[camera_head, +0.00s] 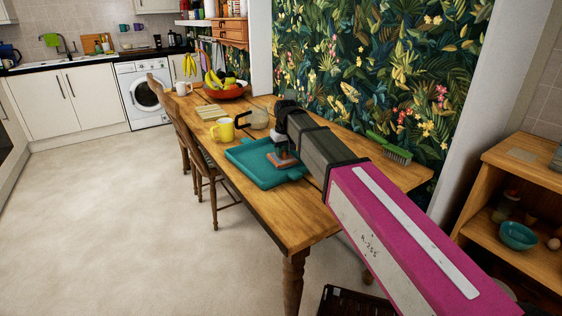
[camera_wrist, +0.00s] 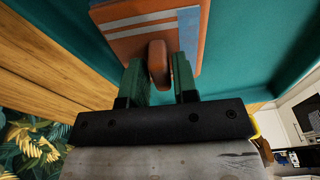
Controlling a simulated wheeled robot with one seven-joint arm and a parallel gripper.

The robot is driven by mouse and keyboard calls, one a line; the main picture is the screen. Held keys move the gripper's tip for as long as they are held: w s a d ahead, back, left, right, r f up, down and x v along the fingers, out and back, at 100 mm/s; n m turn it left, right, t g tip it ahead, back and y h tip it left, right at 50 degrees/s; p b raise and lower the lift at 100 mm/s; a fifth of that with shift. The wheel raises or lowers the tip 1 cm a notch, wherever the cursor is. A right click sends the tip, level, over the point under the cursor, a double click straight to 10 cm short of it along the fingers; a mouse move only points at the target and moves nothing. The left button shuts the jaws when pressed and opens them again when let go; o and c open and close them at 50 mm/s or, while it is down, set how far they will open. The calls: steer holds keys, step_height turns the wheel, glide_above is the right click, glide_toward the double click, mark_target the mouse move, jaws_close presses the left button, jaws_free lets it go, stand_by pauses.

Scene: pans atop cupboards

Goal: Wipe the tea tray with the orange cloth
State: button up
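The teal tea tray (camera_head: 247,165) lies on the wooden table. The orange cloth (camera_head: 287,161) is on or just above the tray's right part; I cannot tell if it touches. In the wrist view the cloth (camera_wrist: 193,58) looks like a flat orange pad with grey and blue bands and a raised orange grip. My gripper (camera_head: 281,148) points down over the tray. The tray's teal surface (camera_wrist: 228,62) spreads around the pad.
A yellow mug (camera_head: 224,130), a glass pot (camera_head: 256,119) and a wooden slatted board (camera_head: 211,112) stand beyond the tray. A green brush (camera_head: 390,148) lies near the wall side. Chairs (camera_head: 207,170) line the table's left. The floor at left is clear.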

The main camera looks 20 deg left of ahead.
jaws_close()
steer(key=shift+w+a, duration=0.65)
steer(key=shift+a, duration=0.3)
steer(key=shift+o, duration=0.2)
jaws_free()
steer(key=shift+f, duration=0.3)
jaws_close()
